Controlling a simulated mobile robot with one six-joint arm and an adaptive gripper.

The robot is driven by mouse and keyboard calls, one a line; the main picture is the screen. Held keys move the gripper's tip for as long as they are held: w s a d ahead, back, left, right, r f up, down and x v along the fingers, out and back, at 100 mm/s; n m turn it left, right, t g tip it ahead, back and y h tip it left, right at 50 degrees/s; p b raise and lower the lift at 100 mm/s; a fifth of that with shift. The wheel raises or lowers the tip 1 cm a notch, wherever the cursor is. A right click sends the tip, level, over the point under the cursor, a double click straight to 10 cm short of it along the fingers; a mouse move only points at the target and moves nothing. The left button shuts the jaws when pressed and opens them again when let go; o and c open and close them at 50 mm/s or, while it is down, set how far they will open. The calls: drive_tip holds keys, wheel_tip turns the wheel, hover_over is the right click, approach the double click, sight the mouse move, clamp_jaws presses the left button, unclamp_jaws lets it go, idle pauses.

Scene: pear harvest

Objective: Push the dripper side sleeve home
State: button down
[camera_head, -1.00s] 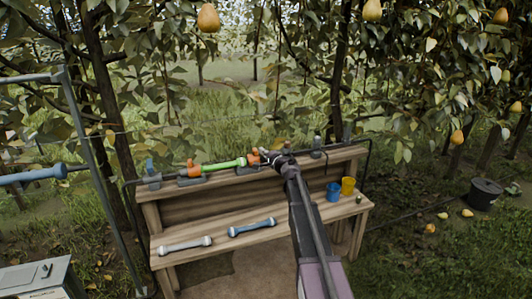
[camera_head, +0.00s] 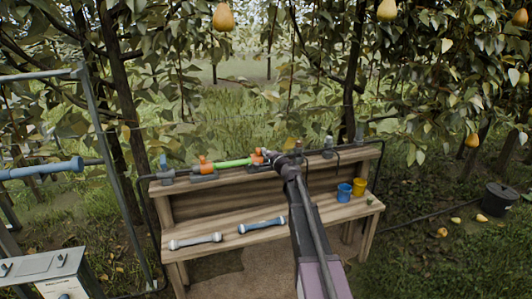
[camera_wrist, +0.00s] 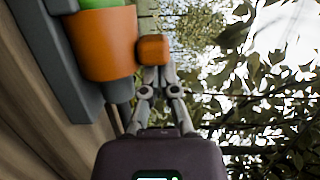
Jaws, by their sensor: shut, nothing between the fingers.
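A green tube (camera_head: 232,162) lies along the back shelf of the bench between two orange sleeves. One orange sleeve (camera_head: 206,165) is at its left end. The other orange sleeve (camera_head: 257,157) is at its right end, beside my gripper (camera_head: 272,157). In the wrist view this sleeve (camera_wrist: 104,45) surrounds the green end (camera_wrist: 100,4), with a small orange lug (camera_wrist: 153,49) on its side. My gripper (camera_wrist: 154,72) is shut and empty, its fingertips at the lug and seemingly touching it. I cannot tell whether the sleeve is fully seated.
The wooden bench (camera_head: 208,243) carries a grey tube (camera_head: 195,241) and a blue tube (camera_head: 262,225) on its lower top. A metal frame (camera_head: 110,180) rises at the left.

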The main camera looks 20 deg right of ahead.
drive_tip(key=shift+a, duration=0.25)
drive_tip(key=shift+d, duration=0.75)
drive_tip(key=d, duration=0.3)
drive_tip(key=shift+s, duration=0.25)
drive_tip(key=v, duration=0.9)
drive_tip(key=shift+s, duration=0.25)
drive_tip(key=shift+d, duration=0.15)
